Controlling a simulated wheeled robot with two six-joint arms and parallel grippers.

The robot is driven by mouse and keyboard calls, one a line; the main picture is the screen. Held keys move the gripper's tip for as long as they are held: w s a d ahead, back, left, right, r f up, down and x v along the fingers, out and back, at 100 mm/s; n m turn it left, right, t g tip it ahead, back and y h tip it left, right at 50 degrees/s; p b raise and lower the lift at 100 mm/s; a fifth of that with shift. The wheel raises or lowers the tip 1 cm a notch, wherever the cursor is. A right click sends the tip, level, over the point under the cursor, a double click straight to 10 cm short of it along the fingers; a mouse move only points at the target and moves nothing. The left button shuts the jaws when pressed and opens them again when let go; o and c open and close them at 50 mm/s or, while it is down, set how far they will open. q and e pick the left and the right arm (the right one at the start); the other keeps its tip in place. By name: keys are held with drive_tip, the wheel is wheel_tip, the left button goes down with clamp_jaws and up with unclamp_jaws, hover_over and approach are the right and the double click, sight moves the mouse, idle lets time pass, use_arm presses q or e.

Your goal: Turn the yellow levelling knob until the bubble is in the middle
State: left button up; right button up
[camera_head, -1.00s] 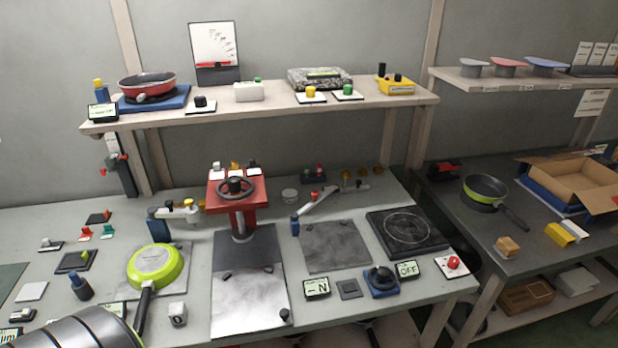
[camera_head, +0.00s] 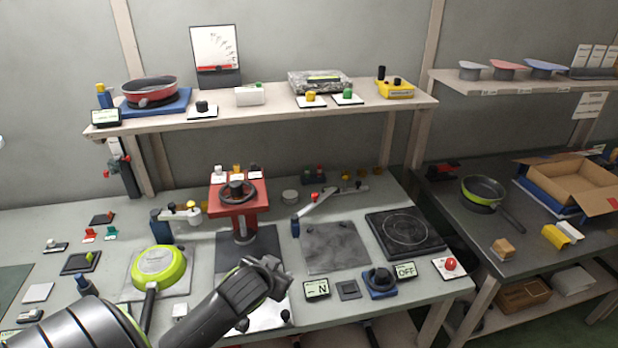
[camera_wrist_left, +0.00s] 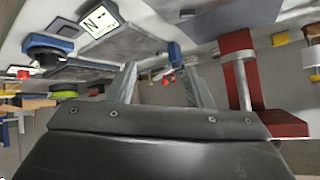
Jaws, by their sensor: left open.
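A yellow knob (camera_head: 311,97) stands on a small white plate at the front of the upper shelf. Behind it is a speckled stone block (camera_head: 320,87) with a yellow-green strip (camera_head: 323,77) on top, which may be the bubble vial; the bubble is too small to make out. My left gripper (camera_head: 278,276) is over the front of the bench, well below and in front of the shelf. Its two fingers show apart and empty in the left wrist view (camera_wrist_left: 162,88). My right gripper is not in view.
A green knob (camera_head: 347,94) is right of the yellow one, and a yellow box (camera_head: 396,91) stands farther right. The shelf (camera_head: 270,120) overhangs the bench. A red press with a black handwheel (camera_head: 238,190) stands behind my left gripper.

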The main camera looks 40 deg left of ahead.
use_arm(q)
drive_tip(key=w+a+r+n+t+y, duration=0.1)
drive_tip(key=w+a+r+t, duration=0.4)
drive_tip(key=w+r, duration=0.8)
drive_tip(key=n+t+y, duration=0.1)
drive_tip(key=t, duration=0.2)
approach(310, 94)
drive_tip(key=p+x, duration=0.4)
drive_tip(key=x, duration=0.2)
drive_tip(key=shift+p, duration=0.4)
drive_tip(key=shift+p+x, duration=0.5)
drive_tip(key=shift+x, duration=1.35)
